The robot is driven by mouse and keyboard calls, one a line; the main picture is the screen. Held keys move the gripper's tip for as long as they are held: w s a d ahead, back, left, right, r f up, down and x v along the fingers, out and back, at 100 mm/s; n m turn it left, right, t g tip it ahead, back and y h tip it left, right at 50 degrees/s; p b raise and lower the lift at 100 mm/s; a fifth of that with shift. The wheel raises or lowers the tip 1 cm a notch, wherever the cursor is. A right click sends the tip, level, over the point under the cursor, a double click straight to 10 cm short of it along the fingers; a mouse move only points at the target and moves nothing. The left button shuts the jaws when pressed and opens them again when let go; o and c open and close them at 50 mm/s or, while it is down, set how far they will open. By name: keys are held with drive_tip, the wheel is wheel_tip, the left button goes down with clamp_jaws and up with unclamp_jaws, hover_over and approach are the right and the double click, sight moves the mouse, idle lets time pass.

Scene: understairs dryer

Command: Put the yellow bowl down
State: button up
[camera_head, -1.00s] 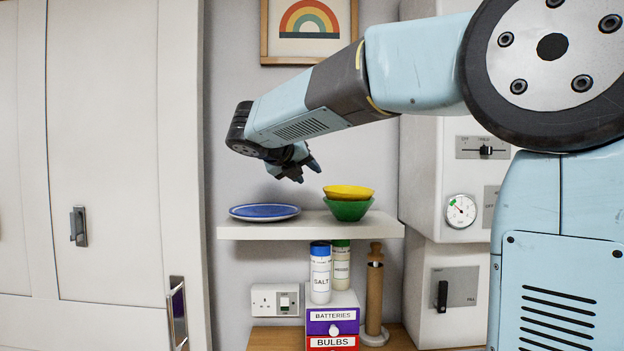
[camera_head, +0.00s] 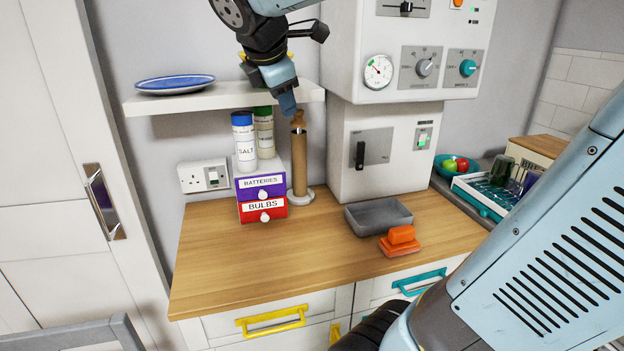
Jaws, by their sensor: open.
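My gripper (camera_head: 287,104) hangs in front of the right part of the white shelf (camera_head: 222,97), pointing down, open, with nothing seen between its fingers. Slivers of yellow, which look like the rim of the yellow bowl (camera_head: 242,57), show on both sides of my gripper, above the shelf. The rest of the bowl is hidden behind my gripper. A blue plate (camera_head: 175,84) lies on the left of the shelf.
Salt (camera_head: 243,142) and another jar stand on the drawer boxes (camera_head: 262,195), beside a brown mill (camera_head: 299,155). On the wooden worktop (camera_head: 300,250) are a grey tray (camera_head: 378,215) and an orange item (camera_head: 400,240). A dish rack (camera_head: 480,195) is at right. The worktop's front left is clear.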

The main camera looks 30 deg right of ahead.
drive_tip(key=s+f+m+y, duration=0.4)
drive_tip(key=s+f+m, duration=0.7)
drive_tip(key=s+m, duration=0.3)
drive_tip(key=m, duration=0.3)
drive_tip(key=shift+a+f+g+y, duration=0.2)
drive_tip(key=shift+a+g+y, duration=0.1)
drive_tip(key=shift+a+y, duration=0.1)
drive_tip(key=shift+c, duration=0.4)
